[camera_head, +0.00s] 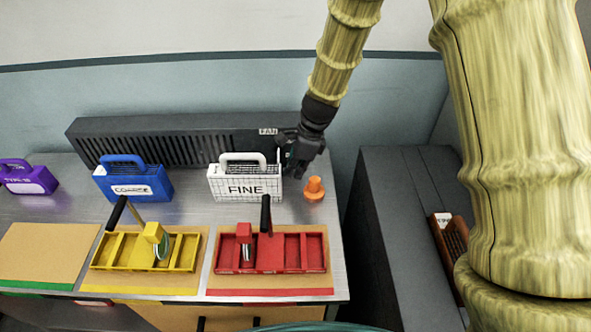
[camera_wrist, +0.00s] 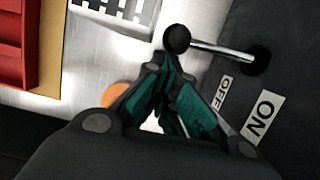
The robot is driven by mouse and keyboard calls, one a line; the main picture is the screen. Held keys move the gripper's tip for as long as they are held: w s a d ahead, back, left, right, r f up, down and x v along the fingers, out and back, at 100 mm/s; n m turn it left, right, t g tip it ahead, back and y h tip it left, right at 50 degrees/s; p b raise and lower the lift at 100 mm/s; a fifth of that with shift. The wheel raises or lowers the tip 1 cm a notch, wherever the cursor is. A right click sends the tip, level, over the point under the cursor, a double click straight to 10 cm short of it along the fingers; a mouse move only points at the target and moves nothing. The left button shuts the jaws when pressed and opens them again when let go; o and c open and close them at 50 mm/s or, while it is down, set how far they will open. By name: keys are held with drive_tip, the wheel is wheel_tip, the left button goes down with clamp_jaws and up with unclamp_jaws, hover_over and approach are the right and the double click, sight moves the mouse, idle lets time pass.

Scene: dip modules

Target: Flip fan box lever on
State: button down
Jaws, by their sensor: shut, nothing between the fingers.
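The fan box (camera_head: 150,142) is a long dark grey slatted box along the back of the bench, with a FAN label (camera_head: 268,131) near its right end. In the wrist view its lever is a shiny rod (camera_wrist: 222,48) with a black ball knob (camera_wrist: 177,38), sticking out of the dark face. An OFF label (camera_wrist: 219,92) and an ON label (camera_wrist: 262,117) sit beside it. My gripper (camera_head: 293,168) is at the box's right end and hides most of the lever from the head view. Its fingertips (camera_wrist: 163,68) are shut, empty and close to the knob; I cannot tell whether they touch.
A white FINE case (camera_head: 245,187) stands just left of my gripper, and an orange knob-like piece (camera_head: 314,188) stands just right. A blue case (camera_head: 133,184), a purple case (camera_head: 28,179), a yellow tray (camera_head: 126,252) and a red tray (camera_head: 314,253) are further off.

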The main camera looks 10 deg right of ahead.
drive_tip(key=shift+r, duration=0.15)
drive_tip(key=shift+a+r+p, duration=0.1)
drive_tip(key=shift+r+p, duration=0.6)
drive_tip(key=shift+p, duration=0.2)
drive_tip(key=shift+r, duration=0.1)
drive_tip(key=s+d+r+p, duration=0.2)
drive_tip(key=s+r+p, duration=0.1)
drive_tip(key=r+p, duration=0.5)
drive_tip(key=shift+d+r+p, duration=0.15)
drive_tip(key=shift+r+p, duration=0.2)
drive_tip(key=shift+r, duration=0.15)
drive_tip(key=shift+d, duration=0.15)
